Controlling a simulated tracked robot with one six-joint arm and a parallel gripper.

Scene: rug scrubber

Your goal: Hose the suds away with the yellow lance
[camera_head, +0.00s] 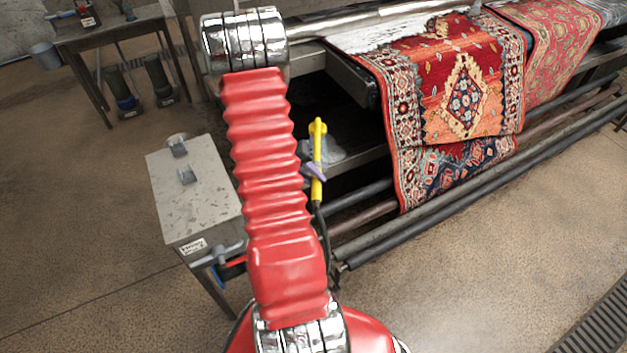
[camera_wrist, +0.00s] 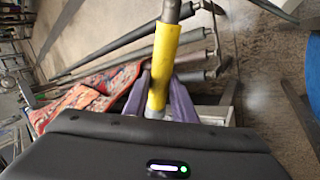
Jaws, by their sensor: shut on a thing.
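The yellow lance (camera_head: 317,160) stands close to upright in the head view, just right of my red arm, with a dark hose running down from its lower end. My gripper (camera_head: 313,172) has purple fingers and is shut on the lance. The wrist view shows the lance (camera_wrist: 164,65) between the two purple fingers of my gripper (camera_wrist: 160,98). White suds (camera_head: 385,35) lie on the far left part of the red patterned rug (camera_head: 468,75), which hangs over the machine. My arm hides part of the machine.
A grey metal box on legs (camera_head: 190,205) stands at left, near my arm. Long rollers (camera_head: 450,195) run along the machine's front. A work table (camera_head: 110,35) stands at the back left. Open floor lies at right, with a drain grate (camera_head: 597,325).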

